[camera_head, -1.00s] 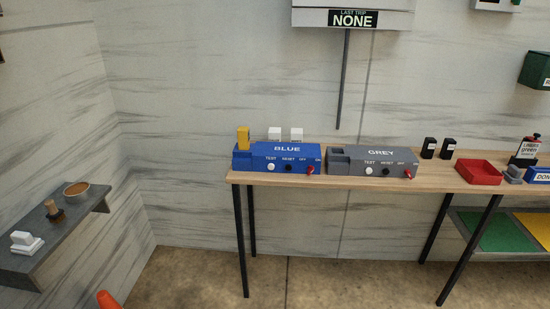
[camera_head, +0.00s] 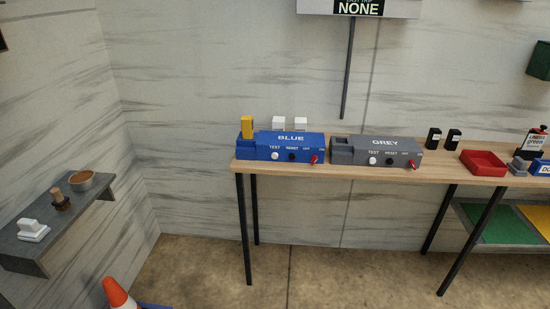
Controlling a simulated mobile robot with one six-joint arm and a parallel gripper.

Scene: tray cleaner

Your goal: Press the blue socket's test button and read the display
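The blue socket box (camera_head: 262,152), lettered BLUE, sits at the left end of the wooden table. Its white round test button (camera_head: 275,155) is on the front face under the word TEST. To its right are a black reset button (camera_head: 292,156) and a red switch lever (camera_head: 314,159) tilted near the OFF lettering. A yellow block (camera_head: 247,127) stands upright at the box's left end. The display (camera_head: 358,8) hangs on the wall at the top edge and reads NONE; its upper part is cut off. My gripper is not in view.
A grey socket box (camera_head: 350,156) stands right of the blue one. Two white blocks (camera_head: 279,123) stand behind the blue box. Black blocks (camera_head: 433,138) and a red tray (camera_head: 470,163) are farther right. A grey shelf (camera_head: 50,250) and an orange cone (camera_head: 118,293) are at left.

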